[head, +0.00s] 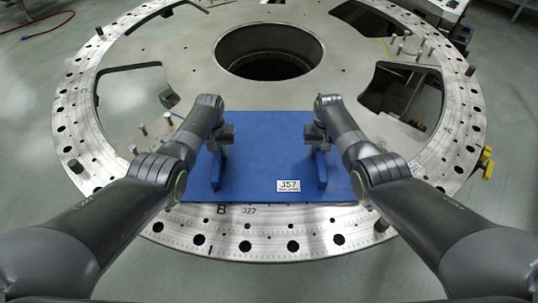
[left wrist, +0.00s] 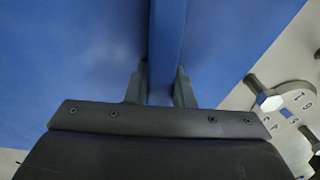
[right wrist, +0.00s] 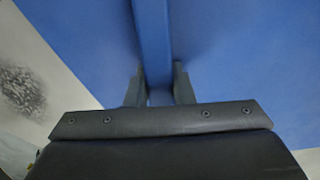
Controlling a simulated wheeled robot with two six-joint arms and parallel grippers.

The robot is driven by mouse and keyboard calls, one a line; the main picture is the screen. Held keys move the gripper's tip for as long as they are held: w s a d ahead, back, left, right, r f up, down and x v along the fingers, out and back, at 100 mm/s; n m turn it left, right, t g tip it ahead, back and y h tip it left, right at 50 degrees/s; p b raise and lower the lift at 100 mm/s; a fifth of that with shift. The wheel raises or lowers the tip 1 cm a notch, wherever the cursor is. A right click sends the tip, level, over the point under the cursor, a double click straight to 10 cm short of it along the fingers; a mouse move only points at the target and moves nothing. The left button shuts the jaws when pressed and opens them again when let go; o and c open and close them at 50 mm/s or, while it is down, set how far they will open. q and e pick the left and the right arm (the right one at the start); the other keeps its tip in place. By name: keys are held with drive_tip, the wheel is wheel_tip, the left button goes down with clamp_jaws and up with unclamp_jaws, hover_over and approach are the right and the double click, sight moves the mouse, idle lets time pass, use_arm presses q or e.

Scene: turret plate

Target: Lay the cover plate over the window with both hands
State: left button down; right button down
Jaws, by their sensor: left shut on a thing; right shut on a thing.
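My left gripper (head: 219,150) is shut on the left handle (left wrist: 168,40). My right gripper (head: 319,150) is shut on the right handle (right wrist: 152,40). The window under the plate is hidden, and I cannot tell whether the plate touches the surface or hovers slightly above it.
Bolts stand upright to the left (head: 142,130) and right (head: 400,48) of the plate. Open windows show at left (head: 130,95) and right (head: 405,95). A round central hole (head: 268,60) lies behind. A drilled metal ring (head: 270,240) runs around the edge.

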use_arm(q)
drive_tip(key=shift+w+f+b, duration=0.1)
drive_tip(key=shift+f+b, duration=0.2)
drive_tip(key=shift+f, duration=0.15)
use_arm(e)
drive_tip(key=shift+f, duration=0.45)
use_arm(q)
drive_tip(key=c, duration=1.3)
unclamp_jaws()
use_arm(e)
drive_tip(key=c, duration=1.3)
unclamp_jaws()
use_arm(q)
drive_tip(key=shift+o, duration=0.2)
drive_tip(key=shift+s, duration=0.2)
use_arm(e)
drive_tip(key=shift+o, duration=0.2)
drive_tip(key=shift+s, duration=0.1)
use_arm(q)
drive_tip(key=shift+w+r, duration=0.1)
drive_tip(key=shift+r, duration=0.05)
drive_tip(key=shift+r, duration=0.2)
wheel_tip(320, 180, up, 10)
drive_tip(key=shift+r, duration=0.7)
use_arm(e)
drive_tip(key=shift+r, duration=0.15)
wheel_tip(320, 180, up, 12)
drive_tip(key=shift+f, duration=0.1)
